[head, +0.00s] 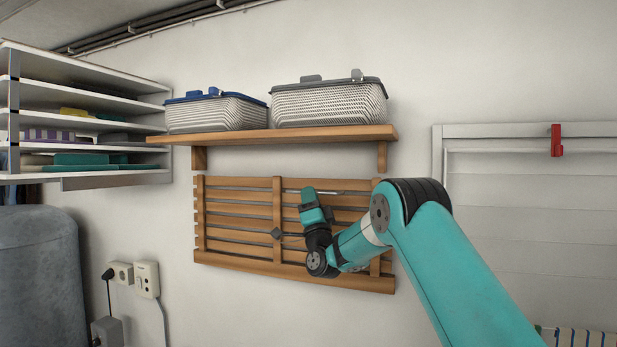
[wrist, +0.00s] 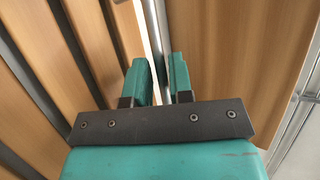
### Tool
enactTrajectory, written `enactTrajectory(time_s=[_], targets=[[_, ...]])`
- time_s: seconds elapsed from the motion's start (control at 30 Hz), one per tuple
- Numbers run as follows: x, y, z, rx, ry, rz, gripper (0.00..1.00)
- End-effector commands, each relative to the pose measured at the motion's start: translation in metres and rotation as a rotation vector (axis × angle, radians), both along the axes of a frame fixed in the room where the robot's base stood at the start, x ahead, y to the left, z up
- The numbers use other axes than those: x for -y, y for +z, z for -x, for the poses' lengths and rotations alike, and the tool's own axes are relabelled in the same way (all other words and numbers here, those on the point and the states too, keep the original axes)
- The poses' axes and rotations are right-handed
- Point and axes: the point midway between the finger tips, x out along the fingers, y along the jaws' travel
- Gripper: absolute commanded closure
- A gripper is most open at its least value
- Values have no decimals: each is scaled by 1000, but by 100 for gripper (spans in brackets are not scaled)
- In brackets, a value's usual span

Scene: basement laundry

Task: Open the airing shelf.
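The airing shelf (head: 277,220) is a slatted wooden rack, lying upright and flat against the wall below a wooden wall shelf. In the head view my gripper (head: 317,192) is in front of its upper right part, close to a pale metal bar (head: 332,191) near the top edge. My arm hides part of the rack's right side. In the wrist view my gripper (wrist: 160,68) has its two teal fingers apart, with a narrow gap. A metal bar (wrist: 153,22) runs into the line of that gap between wooden slats. Whether the fingers touch it is unclear.
The wooden wall shelf (head: 300,135) above holds a blue-lidded basket (head: 217,112) and a grey-lidded basket (head: 328,103). A white shelving unit (head: 90,81) stands left, and sockets (head: 146,279) are on the wall below. A red hook (head: 556,140) hangs at right.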

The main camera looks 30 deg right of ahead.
Motion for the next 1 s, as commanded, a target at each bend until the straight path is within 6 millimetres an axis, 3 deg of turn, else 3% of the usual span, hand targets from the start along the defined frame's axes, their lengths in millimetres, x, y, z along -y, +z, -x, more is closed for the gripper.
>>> enactTrajectory(time_s=[0.1, 0.6, 0.73, 1.0], targets=[[1, 11, -6, -1, 0, 0, 79], [3, 13, -11, 0, 0, 0, 79], [3, 13, -11, 0, 0, 0, 100], [2, 12, -10, 1, 0, 2, 100]])
